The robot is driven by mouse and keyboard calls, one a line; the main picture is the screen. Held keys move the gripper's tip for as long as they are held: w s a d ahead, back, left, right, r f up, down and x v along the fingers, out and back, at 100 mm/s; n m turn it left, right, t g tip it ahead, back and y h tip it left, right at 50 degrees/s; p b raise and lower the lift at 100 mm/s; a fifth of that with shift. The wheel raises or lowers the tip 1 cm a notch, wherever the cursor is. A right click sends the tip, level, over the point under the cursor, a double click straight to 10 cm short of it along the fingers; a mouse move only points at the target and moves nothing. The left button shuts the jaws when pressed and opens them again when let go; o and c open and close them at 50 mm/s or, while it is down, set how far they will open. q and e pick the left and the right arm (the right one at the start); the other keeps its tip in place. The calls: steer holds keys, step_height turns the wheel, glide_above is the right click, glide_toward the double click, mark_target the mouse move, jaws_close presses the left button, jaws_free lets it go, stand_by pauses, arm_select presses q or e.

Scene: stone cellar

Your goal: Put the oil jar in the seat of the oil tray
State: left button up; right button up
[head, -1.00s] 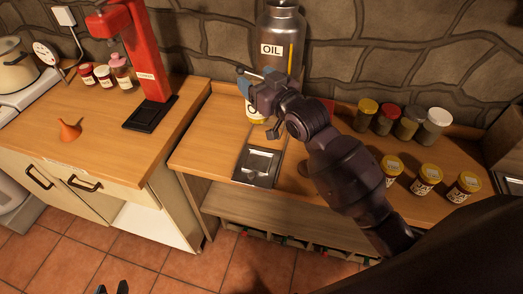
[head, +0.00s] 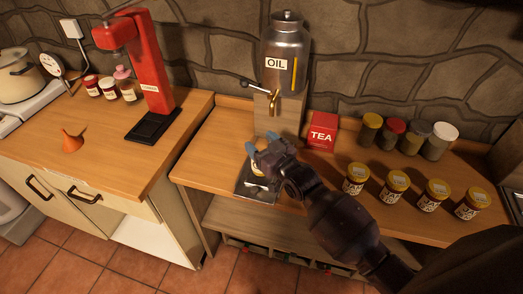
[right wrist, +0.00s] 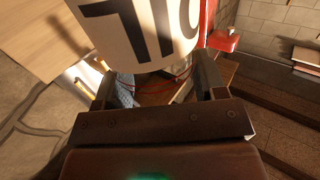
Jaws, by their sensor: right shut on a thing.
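My right gripper (head: 263,158) is shut on the oil jar (head: 259,162), which is mostly hidden by the fingers in the head view. In the right wrist view the jar's white label with big black letters (right wrist: 140,25) fills the top, between the fingers (right wrist: 155,85). The dark oil tray (head: 243,194) lies on the wooden counter just below the jar, near the front edge. The jar is over the tray's back part; I cannot tell whether it touches the tray. The gripper covers part of the tray. My left gripper is not in view.
A metal oil dispenser (head: 284,45) with a brass tap stands behind on a wooden stand (head: 283,118). A red tea box (head: 322,137) and several lidded jars (head: 397,185) stand to the right. A red machine (head: 152,75) stands on the left counter.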

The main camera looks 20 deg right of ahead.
steer(key=shift+f, duration=1.25)
steer(key=shift+f, duration=0.1)
steer(key=o, duration=1.5)
steer(key=shift+f, duration=0.1)
steer(key=shift+c, duration=0.2)
steer(key=shift+r, duration=0.2)
steer(key=v, duration=1.2)
steer(key=s+d+f+m+g+h, duration=0.1)
steer(key=s+d+f+g+h, duration=0.1)
steer(key=s+f, duration=0.4)
steer(key=s+d+f+m+g+h, duration=0.1)
steer(key=s+d+f+g+h, duration=0.2)
steer(key=s, duration=0.6)
step_height(320, 180, down, 4)
steer(key=shift+d+r+m+g+h, duration=0.2)
steer(key=shift+d+m+g+h, duration=0.15)
steer(key=shift+d, duration=0.6)
